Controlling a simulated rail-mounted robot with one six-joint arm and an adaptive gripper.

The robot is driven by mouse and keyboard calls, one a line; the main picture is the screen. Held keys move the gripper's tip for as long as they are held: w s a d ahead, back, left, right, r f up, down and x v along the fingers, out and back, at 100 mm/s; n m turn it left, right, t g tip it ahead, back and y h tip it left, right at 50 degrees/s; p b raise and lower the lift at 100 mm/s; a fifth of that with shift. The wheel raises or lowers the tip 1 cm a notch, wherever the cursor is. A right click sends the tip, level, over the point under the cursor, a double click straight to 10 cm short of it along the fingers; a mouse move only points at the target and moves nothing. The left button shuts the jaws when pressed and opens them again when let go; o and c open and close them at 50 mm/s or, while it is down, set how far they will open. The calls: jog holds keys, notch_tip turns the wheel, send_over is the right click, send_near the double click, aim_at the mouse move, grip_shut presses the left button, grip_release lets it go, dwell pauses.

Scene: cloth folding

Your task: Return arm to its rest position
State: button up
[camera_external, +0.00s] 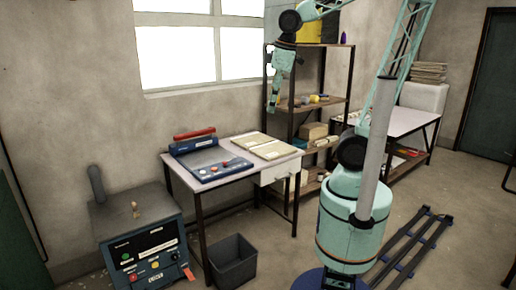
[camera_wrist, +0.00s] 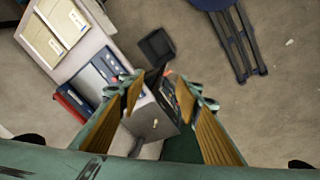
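My gripper (camera_external: 272,106) hangs from my raised arm, high in front of the shelf rack and above the back of the work table (camera_external: 228,179). It points down and touches nothing. In the wrist view, the two fingers of my gripper (camera_wrist: 157,84) are apart with nothing between them. Two flat cream pieces (camera_external: 269,146) lie side by side on the right part of the table; they also show in the wrist view (camera_wrist: 42,42). I cannot tell whether they are cloth or boards.
A blue device (camera_external: 210,160) with a red bar sits on the table's left part. A grey control box (camera_external: 145,243) with a lever stands front left, beside a dark bin (camera_external: 233,262). The shelf rack (camera_external: 350,75) stands behind my gripper. Floor rails (camera_external: 420,243) run at right.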

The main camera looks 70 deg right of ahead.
jog(key=s+a+m+t+y, duration=0.1)
jog(key=s+a+m, duration=0.2)
jog(key=s, duration=0.8)
jog(key=shift+s+a+f, duration=0.2)
jog(key=shift+s+a, duration=0.2)
jog(key=shift+a, duration=0.15)
jog(key=shift+d, duration=0.1)
dwell(0.8)
